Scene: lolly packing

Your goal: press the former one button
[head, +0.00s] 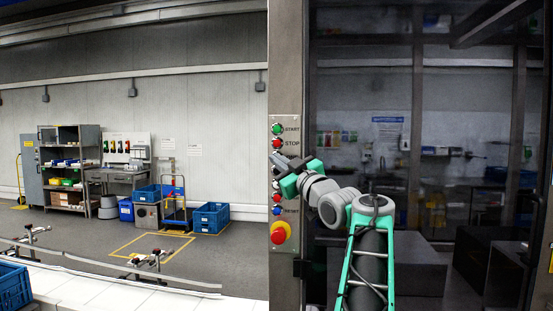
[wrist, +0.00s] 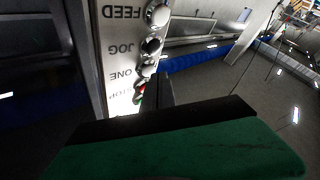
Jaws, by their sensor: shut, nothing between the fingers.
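The button panel (head: 284,130) is a tall grey strip left of my arm in the head view. It also shows upside down in the wrist view (wrist: 118,60). There, the button labelled ONE (wrist: 147,69) is a pale round knob between JOG and STOP. My gripper (head: 279,160) is shut and empty, with its tips at the panel below the STOP button (head: 277,144). In the wrist view its dark fingers (wrist: 158,92) reach up beside the ONE and STOP buttons. I cannot tell whether they touch a button. In the head view my gripper hides the panel's middle buttons.
The panel also has a green START button (head: 277,129), a blue RESET button (head: 277,211) and a red emergency knob (head: 279,233) on yellow. JOG (wrist: 152,46) and FEED (wrist: 158,15) knobs show in the wrist view. A dark glazed machine (head: 480,120) stands right of the panel.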

